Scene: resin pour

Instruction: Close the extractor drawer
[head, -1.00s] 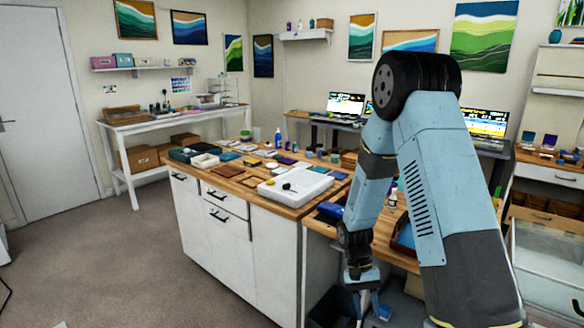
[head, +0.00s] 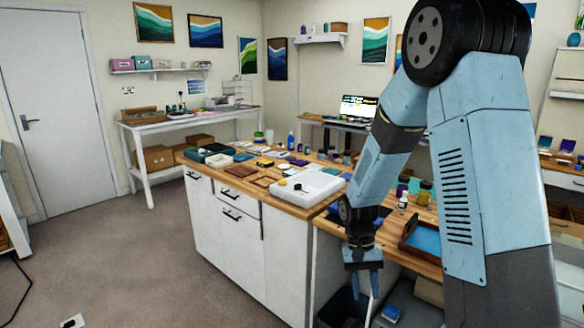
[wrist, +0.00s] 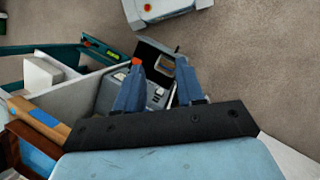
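I cannot tell for sure which part is the extractor drawer. My gripper (head: 364,292) points down beside the cabinet's right end, in front of the lower wooden bench, apart from the drawer fronts. In the wrist view my gripper (wrist: 158,85) has its two blue fingers spread, with nothing seen held between them. A grey box with small items (wrist: 155,95) shows beyond the fingers; no drawer is clearly recognisable there.
A dark bin (head: 341,306) stands on the floor below my gripper. A wooden tray with a blue inside (head: 424,238) lies on the lower bench. A white tray (head: 306,186) and many small items cover the island top. Carpet (head: 130,250) left of the cabinet is largely clear.

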